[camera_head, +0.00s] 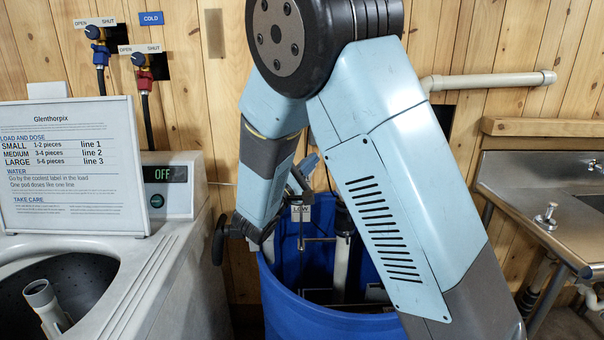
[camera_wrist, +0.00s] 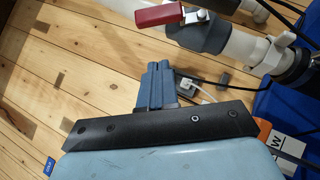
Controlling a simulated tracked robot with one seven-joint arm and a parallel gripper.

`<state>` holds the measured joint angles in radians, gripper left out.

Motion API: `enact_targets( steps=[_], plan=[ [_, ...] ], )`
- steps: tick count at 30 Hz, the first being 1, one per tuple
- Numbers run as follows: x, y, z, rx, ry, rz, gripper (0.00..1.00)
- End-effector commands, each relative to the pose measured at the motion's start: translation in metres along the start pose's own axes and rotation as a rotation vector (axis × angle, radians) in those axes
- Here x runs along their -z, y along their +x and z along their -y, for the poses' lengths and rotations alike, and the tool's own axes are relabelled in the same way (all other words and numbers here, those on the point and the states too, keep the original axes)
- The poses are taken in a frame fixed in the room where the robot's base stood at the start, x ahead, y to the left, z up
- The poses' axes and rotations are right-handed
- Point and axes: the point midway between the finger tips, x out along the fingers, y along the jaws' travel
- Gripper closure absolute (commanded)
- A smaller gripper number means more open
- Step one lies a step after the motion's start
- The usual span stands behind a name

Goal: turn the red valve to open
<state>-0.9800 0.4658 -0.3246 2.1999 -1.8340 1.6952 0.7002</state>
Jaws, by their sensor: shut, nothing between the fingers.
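In the wrist view a red lever handle (camera_wrist: 160,15) sits on a grey valve body (camera_wrist: 202,34) in a white pipe (camera_wrist: 245,45). My gripper (camera_wrist: 156,66) is shut and empty, its fingers together below the lever with a gap between. In the head view my gripper (camera_head: 309,163) is small and partly hidden by my arm, above the blue barrel. That lever is hidden there. The head view also has a tap with a red fitting (camera_head: 142,74) on the wall at the left, marked OPEN and SHUT.
A blue-fitted tap (camera_head: 99,50) hangs beside the red one. A washer (camera_head: 185,270) with a sign board (camera_head: 75,170) stands left. A blue barrel (camera_head: 330,312) stands under my arm. A metal sink (camera_head: 510,185) is right. A black cable (camera_wrist: 260,89) runs near my fingers.

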Motion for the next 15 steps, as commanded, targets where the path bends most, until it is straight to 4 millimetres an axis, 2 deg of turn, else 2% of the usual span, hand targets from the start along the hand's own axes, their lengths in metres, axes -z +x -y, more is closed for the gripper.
enact_targets(
  steps=[1, 5, 9, 15],
  plan=[
    [-0.001, 0.011, 0.001, 0.002, 0.0, 0.004, 1.0],
    [-0.001, 0.032, 0.0, 0.001, 0.0, 0.003, 1.0],
    [-0.017, 0.044, 0.0, 0.002, 0.0, 0.002, 1.0],
    [-0.027, 0.055, 0.001, 0.002, -0.001, 0.002, 1.0]
  ],
)
